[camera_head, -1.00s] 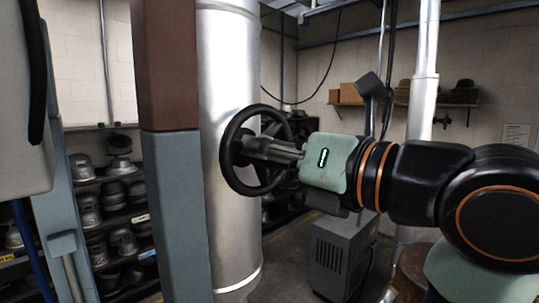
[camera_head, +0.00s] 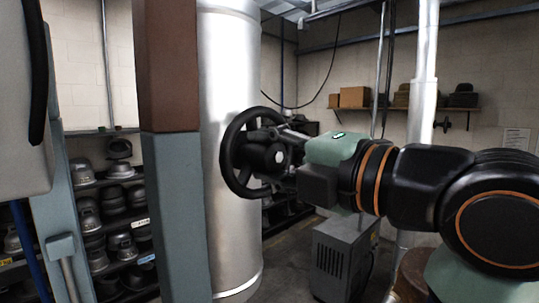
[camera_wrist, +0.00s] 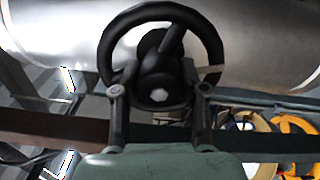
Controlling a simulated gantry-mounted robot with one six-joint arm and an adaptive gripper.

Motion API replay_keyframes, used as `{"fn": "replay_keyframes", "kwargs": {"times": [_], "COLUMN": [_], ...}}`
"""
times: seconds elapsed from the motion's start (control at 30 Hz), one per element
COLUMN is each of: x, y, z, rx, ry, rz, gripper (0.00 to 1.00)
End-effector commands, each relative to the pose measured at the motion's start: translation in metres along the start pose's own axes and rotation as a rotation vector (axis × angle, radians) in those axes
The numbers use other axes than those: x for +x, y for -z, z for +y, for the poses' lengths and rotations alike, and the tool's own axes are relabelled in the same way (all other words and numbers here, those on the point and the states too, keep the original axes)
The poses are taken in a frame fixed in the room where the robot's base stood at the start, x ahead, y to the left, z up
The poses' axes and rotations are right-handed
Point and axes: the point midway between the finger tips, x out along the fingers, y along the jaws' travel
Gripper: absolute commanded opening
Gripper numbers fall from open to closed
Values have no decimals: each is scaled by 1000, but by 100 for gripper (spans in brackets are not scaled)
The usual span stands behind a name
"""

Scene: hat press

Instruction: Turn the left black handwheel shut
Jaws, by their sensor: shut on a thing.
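The black handwheel (camera_head: 228,150) stands upright in front of the large silver cylinder, its face turned toward my arm. My gripper (camera_head: 262,154) reaches it from the right and is shut on its centre. In the wrist view the wheel's round rim (camera_wrist: 150,12) shows beyond the fingers, with a spoke running up from the hub. My two fingers (camera_wrist: 161,86) sit on either side of the dark hub, which has a pale nut at its middle. The exact finger contact is partly hidden by the gripper in the head view.
The silver cylinder (camera_head: 232,220) is close behind the wheel. A blue-grey and brown post (camera_head: 177,200) stands just left. Shelves of metal hat moulds (camera_head: 118,205) are farther left. A grey box unit (camera_head: 345,255) stands on the floor below my arm.

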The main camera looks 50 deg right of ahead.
Motion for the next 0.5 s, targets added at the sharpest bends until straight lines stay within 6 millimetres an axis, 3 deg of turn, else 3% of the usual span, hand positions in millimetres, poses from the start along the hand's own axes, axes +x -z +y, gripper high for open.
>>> {"fn": "replay_keyframes", "kwargs": {"times": [0.5], "x": [0], "y": [0], "z": [2], "rx": [487], "ry": [-3], "rz": [-10], "gripper": [8]}}
